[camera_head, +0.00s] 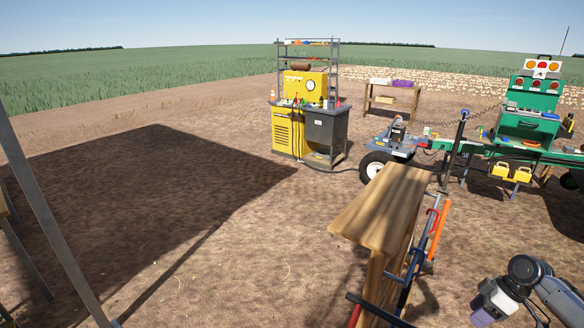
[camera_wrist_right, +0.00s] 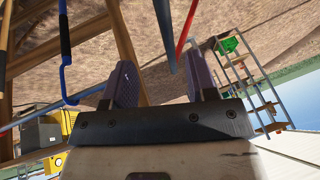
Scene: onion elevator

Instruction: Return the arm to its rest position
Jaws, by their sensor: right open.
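My right arm comes in at the lower right of the head view. Its gripper (camera_head: 483,316) hangs low there, to the right of the wooden bench and apart from it. In the right wrist view the two purple fingers of the right gripper (camera_wrist_right: 162,82) stand apart with nothing held between them. My left arm and left gripper are out of view.
A wooden bench (camera_head: 388,205) stands near the middle, with long-handled tools (camera_head: 438,232) along its right side. A yellow and grey workstation (camera_head: 290,130) and a green machine (camera_head: 527,125) stand farther back. Bare ground (camera_head: 240,250) lies open left of the bench.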

